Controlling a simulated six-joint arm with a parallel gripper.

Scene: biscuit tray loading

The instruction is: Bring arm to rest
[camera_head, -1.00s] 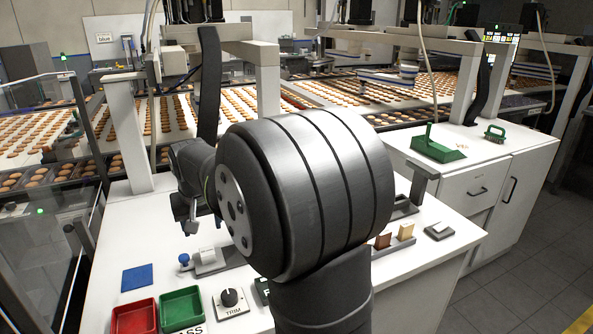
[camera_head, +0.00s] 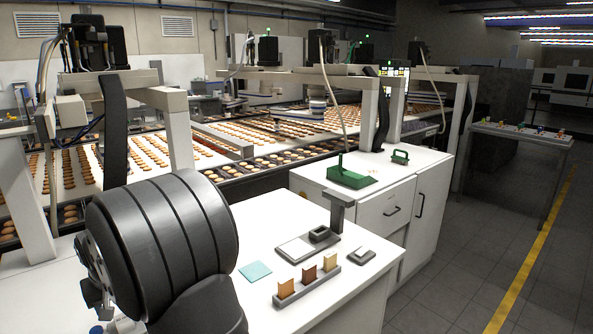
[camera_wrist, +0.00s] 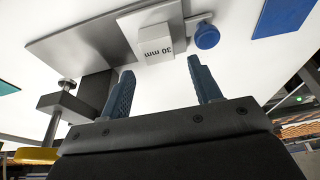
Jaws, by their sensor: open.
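In the wrist view my gripper (camera_wrist: 163,95) is open, its two blue-grey fingers apart with nothing between them. Beyond the fingertips is a light block marked "30 mm" (camera_wrist: 155,38) on a grey plate (camera_wrist: 75,40), with a blue knob (camera_wrist: 206,36) beside it. In the head view my own dark arm fills the lower left, and the gripper is mostly hidden behind it at the left, where its fingers cannot be made out.
On the white table (camera_head: 270,225) are a teal square (camera_head: 255,271), a holder (camera_head: 308,287) with three brown-to-tan samples, and a small grey device (camera_head: 358,255). Biscuit conveyors run beyond.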

